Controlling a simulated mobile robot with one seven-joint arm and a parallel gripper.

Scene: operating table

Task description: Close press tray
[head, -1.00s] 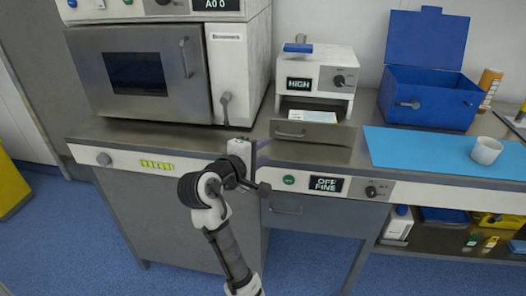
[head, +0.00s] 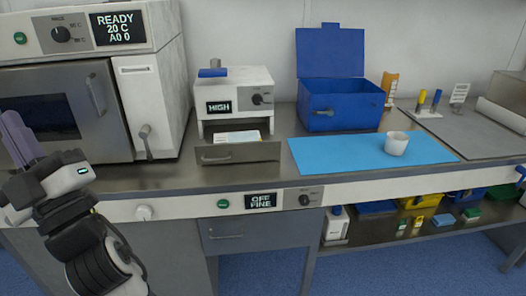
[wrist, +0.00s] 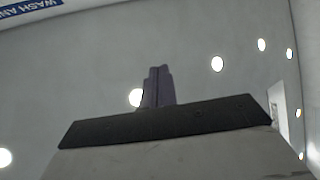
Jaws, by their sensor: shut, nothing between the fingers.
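The press (head: 255,85) is a white box with a HIGH display, a knob and a blue handle on top, on the counter left of centre. Its grey press tray (head: 262,152) sticks out of the front, with a handle on its face. A white packet (head: 237,137) lies in the tray, partly hidden by the tray front. My gripper (head: 18,138) is at the far left in the head view, fingers up, in front of the big oven-like machine and well away from the tray. In the wrist view its purple fingers (wrist: 158,88) are together and empty, against the ceiling.
The oven-like machine (head: 125,25) stands left of the press, its door handle and lever jutting out. Right of the press lie a blue mat (head: 340,158) with a white cup (head: 396,143) and an open blue box (head: 340,105). The counter before the tray is clear.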

